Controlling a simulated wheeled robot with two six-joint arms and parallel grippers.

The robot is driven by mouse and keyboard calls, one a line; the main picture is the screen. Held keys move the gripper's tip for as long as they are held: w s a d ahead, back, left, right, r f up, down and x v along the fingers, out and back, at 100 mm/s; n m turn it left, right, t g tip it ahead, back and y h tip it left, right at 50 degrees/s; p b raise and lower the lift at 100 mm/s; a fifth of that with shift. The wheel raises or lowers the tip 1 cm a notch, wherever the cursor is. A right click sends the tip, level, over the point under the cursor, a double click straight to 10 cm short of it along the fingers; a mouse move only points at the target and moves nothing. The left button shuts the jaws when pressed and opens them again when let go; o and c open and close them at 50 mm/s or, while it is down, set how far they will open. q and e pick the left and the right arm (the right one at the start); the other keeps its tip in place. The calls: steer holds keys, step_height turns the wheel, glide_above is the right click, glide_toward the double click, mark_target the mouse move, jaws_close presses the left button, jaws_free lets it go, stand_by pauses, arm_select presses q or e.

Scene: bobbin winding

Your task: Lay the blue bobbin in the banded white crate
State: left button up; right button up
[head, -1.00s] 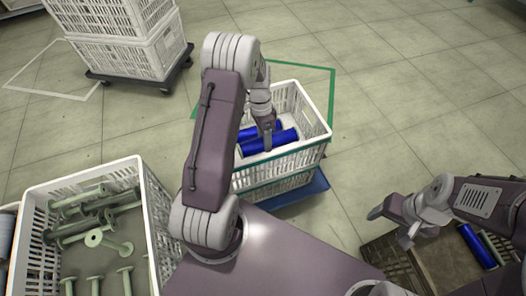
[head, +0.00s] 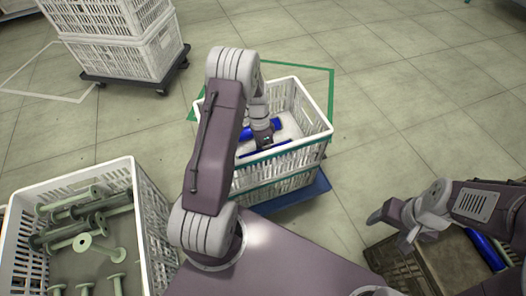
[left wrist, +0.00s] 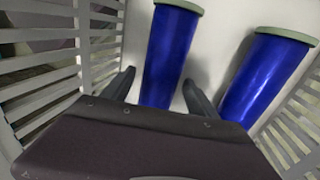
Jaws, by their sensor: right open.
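The banded white crate (head: 314,130), with a green band along its near rim, stands at the centre on a blue base. Two blue bobbins with pale green end flanges lie in it. My left gripper (head: 264,146) reaches down inside. In the left wrist view its fingers (left wrist: 158,88) stand either side of one blue bobbin (left wrist: 168,55), with gaps showing beside it. The other blue bobbin (left wrist: 268,75) lies to the right, apart. The gripper hides much of the bobbins in the head view. My right gripper (head: 391,229) is open and empty, at the right.
A white crate (head: 143,215) of pale green bobbins stands at the left. A brown crate (head: 393,262) at lower right holds another blue bobbin (head: 486,248). Stacked white crates (head: 150,55) stand on a dolly at upper left. Floor right of the banded crate is clear.

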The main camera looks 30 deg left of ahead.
arm_select(q)
steer(key=p+v, duration=0.5)
steer(key=v, duration=0.7)
steer(key=shift+r+p, duration=0.2)
steer(key=shift+p, duration=0.1)
